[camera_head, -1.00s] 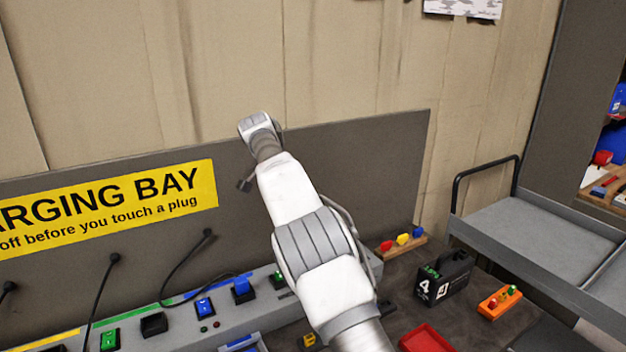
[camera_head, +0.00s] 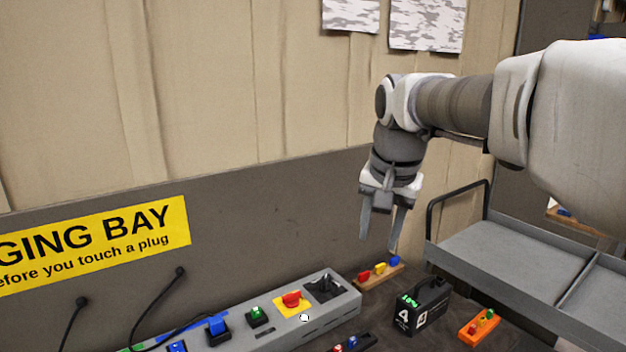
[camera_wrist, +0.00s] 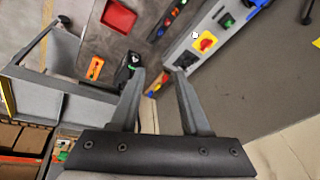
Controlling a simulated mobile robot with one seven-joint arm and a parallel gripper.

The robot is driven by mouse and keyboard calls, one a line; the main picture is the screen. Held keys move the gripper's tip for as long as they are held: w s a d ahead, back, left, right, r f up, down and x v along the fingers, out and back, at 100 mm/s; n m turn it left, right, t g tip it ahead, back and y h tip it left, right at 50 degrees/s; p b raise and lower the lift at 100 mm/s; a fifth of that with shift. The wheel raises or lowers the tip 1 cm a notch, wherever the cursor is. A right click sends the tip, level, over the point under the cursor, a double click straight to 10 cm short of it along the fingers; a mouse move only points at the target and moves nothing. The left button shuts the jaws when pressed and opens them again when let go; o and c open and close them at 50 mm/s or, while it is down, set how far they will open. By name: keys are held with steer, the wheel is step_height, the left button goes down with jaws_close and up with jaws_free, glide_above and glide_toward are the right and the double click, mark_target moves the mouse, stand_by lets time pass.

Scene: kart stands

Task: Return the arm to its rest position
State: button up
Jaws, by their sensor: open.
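My gripper (camera_head: 382,238) hangs from my arm in the upper right of the head view, fingers pointing down. Its two fingers are apart with nothing between them. It is in the air, above and behind the wooden block with coloured pieces (camera_head: 378,273). In the wrist view my gripper (camera_wrist: 160,72) shows both fingers spread and empty, with the bench top beyond them.
The grey charging strip (camera_head: 335,312) carries a red knob on a yellow plate (camera_head: 292,300). A black battery box (camera_head: 423,308), an orange block (camera_head: 479,327) and a grey cart (camera_head: 510,255) stand at right. The red tray (camera_wrist: 118,17) shows in the wrist view.

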steer(key=s+d+f+n+t, duration=0.1)
steer(key=s+f, duration=0.3)
steer(key=s, duration=0.6)
steer(key=s+d+f+n+t, duration=0.1)
steer(key=s+f+n, duration=0.3)
steer(key=s, duration=0.6)
steer(key=shift+s+d+f, duration=0.2)
steer(key=shift+d+f, duration=0.15)
steer(key=shift+d, duration=0.25)
steer(key=shift+a, duration=0.2)
